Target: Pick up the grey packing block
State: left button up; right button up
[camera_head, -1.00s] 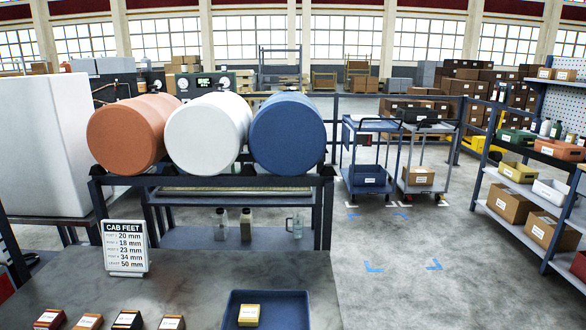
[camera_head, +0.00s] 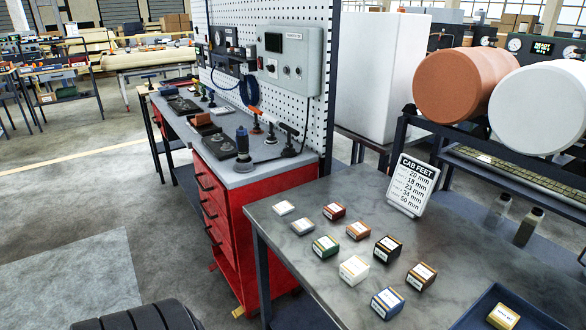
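Several small labelled blocks lie on the grey table in the head view. Two low pale blocks lie at its left end: one farther back (camera_head: 283,208) and one a little nearer (camera_head: 303,227). Both look grey or whitish, and I cannot tell for sure which is the grey packing block. Around them are a red-brown block (camera_head: 334,211), a green block (camera_head: 325,246), an orange-brown block (camera_head: 358,231), a black block (camera_head: 387,249), a cream block (camera_head: 354,270), a blue block (camera_head: 387,303) and a dark brown block (camera_head: 421,277).
A blue tray (camera_head: 470,318) with a yellow block (camera_head: 503,317) is at the table's lower right. The CAB FEET sign (camera_head: 410,186) stands at the back edge. A red-drawered workbench (camera_head: 245,225) with a pegboard is left of the table. Open floor (camera_head: 90,220) lies farther left.

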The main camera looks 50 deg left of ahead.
aim_at(302, 226)
jog(key=u, duration=1.6)
jog(key=i+j, duration=0.1)
jog(key=j, duration=0.25)
jog(key=i+j, duration=0.15)
jog(key=j, duration=0.25)
jog(key=i+j, duration=0.1)
jog(key=j, duration=0.25)
